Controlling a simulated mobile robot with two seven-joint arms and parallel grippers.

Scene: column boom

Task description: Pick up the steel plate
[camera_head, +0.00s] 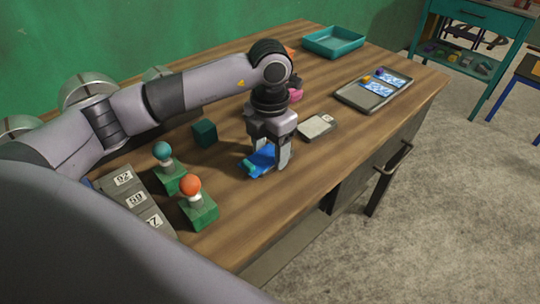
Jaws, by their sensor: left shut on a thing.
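My left gripper (267,163) points down over the middle of the wooden table, near its front edge. Its fingers are shut on a blue object (262,158), which is at or just above the tabletop; I cannot tell whether it touches. The fingers hide part of it. A small flat pale-grey plate with a darker rim (316,127) lies on the table to the right of the gripper, apart from it; it may be the steel plate. My right gripper is not in view.
A green block (205,133) and two green-based pieces with a teal ball (162,151) and an orange ball (190,186) stand left of the gripper. A numbered board (135,199) lies at left. A grey tray (374,97) and teal tray (333,41) sit farther back.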

